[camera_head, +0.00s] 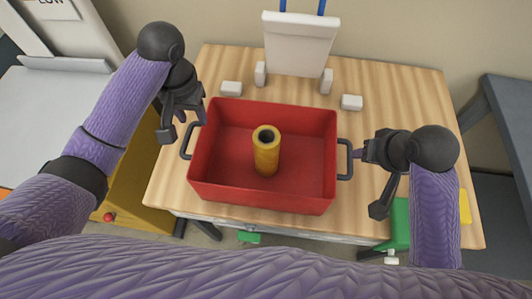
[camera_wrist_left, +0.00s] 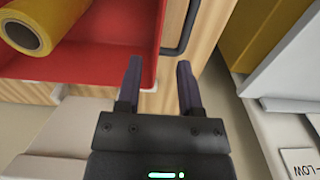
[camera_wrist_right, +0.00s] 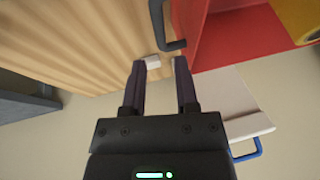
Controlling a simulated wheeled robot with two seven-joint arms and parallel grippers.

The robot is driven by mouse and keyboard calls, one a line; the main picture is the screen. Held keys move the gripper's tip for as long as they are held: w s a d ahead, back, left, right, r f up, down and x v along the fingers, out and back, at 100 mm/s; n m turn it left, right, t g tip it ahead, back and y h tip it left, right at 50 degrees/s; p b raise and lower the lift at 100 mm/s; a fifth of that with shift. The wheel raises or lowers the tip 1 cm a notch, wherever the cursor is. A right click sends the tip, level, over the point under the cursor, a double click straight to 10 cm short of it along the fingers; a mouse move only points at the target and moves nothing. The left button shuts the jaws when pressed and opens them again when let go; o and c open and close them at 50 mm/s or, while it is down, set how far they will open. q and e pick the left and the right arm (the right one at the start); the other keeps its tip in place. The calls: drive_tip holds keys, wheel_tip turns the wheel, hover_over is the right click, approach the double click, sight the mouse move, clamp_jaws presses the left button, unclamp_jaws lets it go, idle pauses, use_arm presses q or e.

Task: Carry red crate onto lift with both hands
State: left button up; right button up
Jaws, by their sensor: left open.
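The red crate (camera_head: 262,190) sits upright on a wooden table (camera_head: 400,90), with a yellow roll (camera_head: 266,155) standing inside it. It has a dark handle on each side: the left handle (camera_head: 188,142) and the right handle (camera_head: 345,160). My left gripper (camera_head: 182,116) is open and empty, just beside the left handle; in the left wrist view that handle (camera_wrist_left: 180,38) lies just beyond the fingertips. My right gripper (camera_head: 360,154) is open beside the right handle; in the right wrist view that handle (camera_wrist_right: 160,25) lies just beyond the fingers. I cannot tell which surface is the lift.
Several white blocks (camera_head: 352,102) and a white panel with blue bars (camera_head: 298,45) stand behind the crate. A pale surface (camera_head: 50,110) and a yellow cabinet (camera_head: 140,190) are at the left. A grey frame (camera_head: 505,110) stands at the right. Green and yellow items (camera_head: 400,222) lie at the table's front right.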

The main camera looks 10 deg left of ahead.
sight(200, 134)
use_arm(q)
wheel_tip(200, 134, down, 10)
use_arm(e)
drive_tip(key=x, duration=1)
drive_tip(key=shift+c, duration=0.2)
use_arm(q)
drive_tip(key=c, duration=0.5)
use_arm(e)
drive_tip(key=c, duration=0.5)
use_arm(q)
clamp_jaws()
use_arm(e)
clamp_jaws()
use_arm(q)
drive_tip(key=shift+w+r, duration=0.1)
use_arm(e)
drive_tip(key=shift+r, duration=0.1)
